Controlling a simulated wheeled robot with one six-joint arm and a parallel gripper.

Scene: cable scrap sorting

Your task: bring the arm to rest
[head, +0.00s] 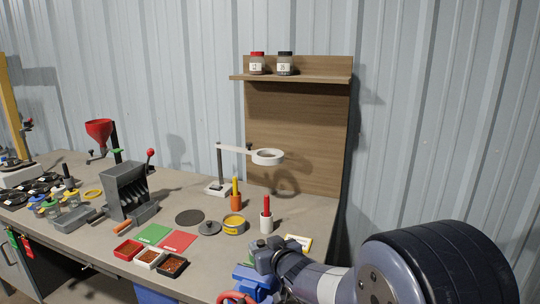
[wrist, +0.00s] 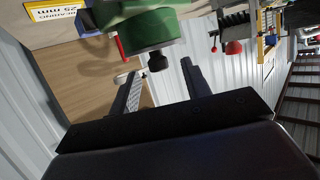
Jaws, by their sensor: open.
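My gripper (wrist: 160,68) shows in the wrist view with its two dark fingers apart and nothing between them. Behind the fingertips is a green rounded body with a dark knob (wrist: 158,62); I cannot tell whether the gripper touches it. My arm (head: 330,280) reaches in from the lower right of the head view, over the right end of the bench. In that view the gripper's fingers cannot be made out.
The bench (head: 185,192) carries a grey hopper box (head: 125,187), a ring lamp (head: 268,157), red, white and black trays (head: 150,257), and green and red mats (head: 178,241). A wooden back panel with a shelf (head: 300,78) holds two jars. A yellow label card (head: 298,241) lies near my arm.

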